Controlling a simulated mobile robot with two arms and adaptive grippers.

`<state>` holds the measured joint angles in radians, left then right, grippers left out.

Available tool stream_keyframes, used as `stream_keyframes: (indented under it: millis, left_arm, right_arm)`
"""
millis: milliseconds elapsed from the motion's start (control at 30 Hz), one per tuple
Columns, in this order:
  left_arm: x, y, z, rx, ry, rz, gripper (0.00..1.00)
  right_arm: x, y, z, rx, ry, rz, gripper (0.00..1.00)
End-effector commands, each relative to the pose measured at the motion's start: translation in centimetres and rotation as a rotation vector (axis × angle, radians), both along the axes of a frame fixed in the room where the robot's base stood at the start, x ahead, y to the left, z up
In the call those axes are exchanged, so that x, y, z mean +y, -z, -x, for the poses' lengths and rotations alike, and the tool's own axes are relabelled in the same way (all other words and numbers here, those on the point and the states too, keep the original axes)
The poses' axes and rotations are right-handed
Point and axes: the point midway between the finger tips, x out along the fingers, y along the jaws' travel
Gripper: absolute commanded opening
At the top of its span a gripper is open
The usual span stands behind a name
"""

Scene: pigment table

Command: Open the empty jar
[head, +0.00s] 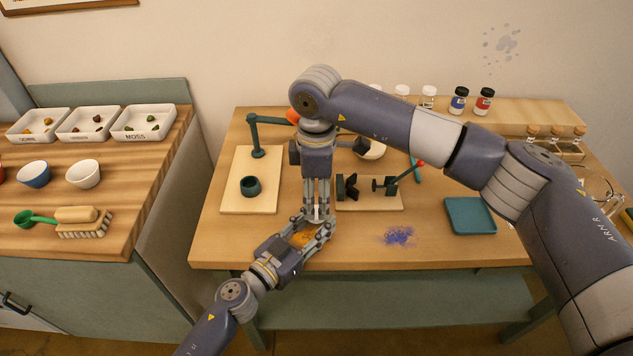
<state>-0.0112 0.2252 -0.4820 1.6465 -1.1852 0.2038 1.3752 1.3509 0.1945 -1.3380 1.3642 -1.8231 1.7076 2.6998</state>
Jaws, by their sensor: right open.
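My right gripper (318,218) points straight down over the front middle of the table and is open. A small whitish thing (317,212) shows between its fingers; I cannot tell if it is a jar lid. My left gripper (310,232) comes in from the lower left, with its fingers right below and against the right one's in the picture. An orange-brown patch (303,238) shows between the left fingers; whether they hold a clear jar is hidden. A clear jar with a white lid (428,97) stands at the back, near two other white lids (402,90) partly covered by my arm.
Jars with blue (459,100) and red (484,101) labels stand at the back. A press board with a teal cup (250,187) is left, a clamp board (385,201) right of my grippers. Blue powder (398,236) and a teal tray (470,216) lie at the front right.

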Motion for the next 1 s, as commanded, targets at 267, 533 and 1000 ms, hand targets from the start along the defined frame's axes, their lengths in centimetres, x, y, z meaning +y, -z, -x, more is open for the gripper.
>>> stream_keyframes:
  millis: [267,533,1000]
  left_arm:
    - [0.0,0.0,0.0,0.0,0.0,0.0,0.0]
    - [0.0,0.0,0.0,0.0,0.0,0.0,0.0]
    - [0.0,0.0,0.0,0.0,0.0,0.0,0.0]
  right_arm:
    - [0.0,3.2,0.0,0.001,0.0,-0.001,0.5]
    - [0.0,3.7,0.0,-0.001,-0.001,-0.001,0.5]
    - [0.0,3.6,0.0,-0.001,-0.003,-0.001,0.03]
